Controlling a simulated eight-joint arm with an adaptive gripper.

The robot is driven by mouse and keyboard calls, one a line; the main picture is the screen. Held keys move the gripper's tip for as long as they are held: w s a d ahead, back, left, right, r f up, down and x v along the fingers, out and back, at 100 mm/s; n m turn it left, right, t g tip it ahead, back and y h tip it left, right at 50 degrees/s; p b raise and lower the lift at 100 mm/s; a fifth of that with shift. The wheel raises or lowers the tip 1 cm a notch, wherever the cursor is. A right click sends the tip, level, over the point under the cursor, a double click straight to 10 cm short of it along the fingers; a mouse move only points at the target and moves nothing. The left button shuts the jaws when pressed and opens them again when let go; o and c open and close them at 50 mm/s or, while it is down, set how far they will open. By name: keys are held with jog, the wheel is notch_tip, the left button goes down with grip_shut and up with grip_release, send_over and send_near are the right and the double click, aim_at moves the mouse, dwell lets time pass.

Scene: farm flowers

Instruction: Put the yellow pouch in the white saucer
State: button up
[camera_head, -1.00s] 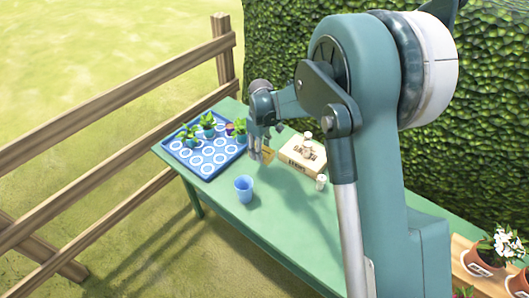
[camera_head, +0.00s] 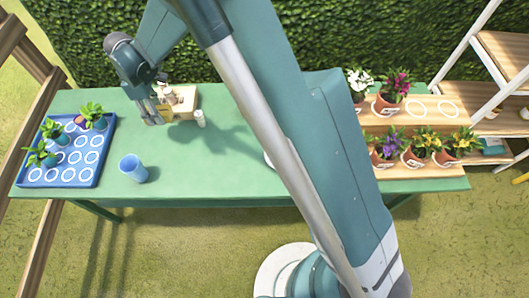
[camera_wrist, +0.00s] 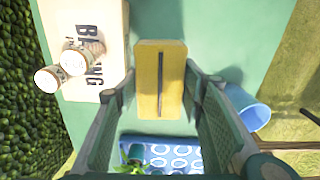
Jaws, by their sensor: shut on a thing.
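The yellow pouch (camera_wrist: 173,82) is between the two fingers of my gripper (camera_wrist: 161,90) in the wrist view, with a dark line down its middle. My gripper is shut on it and holds it over the green table. In the head view my gripper (camera_head: 154,118) is left of the table's middle, by the front left of a cardboard box, and the pouch is hard to make out. A small white edge, likely the white saucer (camera_head: 268,160), shows beside my arm; the rest of it is hidden behind the arm.
The box (camera_head: 185,104) has jars on it, and a small white jar (camera_head: 200,118) stands beside it. A blue cup (camera_head: 133,168) and a blue tray (camera_head: 68,177) with plants are at the left. Flower pots on a wooden stand (camera_head: 405,171) are at the right. The middle table is clear.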

jog(key=d+r+b, duration=0.2)
jog(key=d, duration=2.3)
jog(key=s+d+f+b, duration=0.1)
jog(key=s+d, duration=0.4)
jog(key=d, duration=0.6)
jog(key=s+d+f+b, duration=0.1)
jog(key=s+d, duration=0.5)
jog(key=d, duration=0.6)
jog(key=shift+s+m+b, duration=0.25)
jog(key=shift+m+b, duration=0.1)
jog(key=shift+m, duration=0.05)
jog(key=shift+f, duration=0.1)
jog(key=shift+f+b, duration=0.8)
jog(key=shift+f, duration=2)
jog(key=shift+f+b, duration=0.65)
jog(key=shift+f, duration=1.45)
jog(key=shift+f+b, duration=0.4)
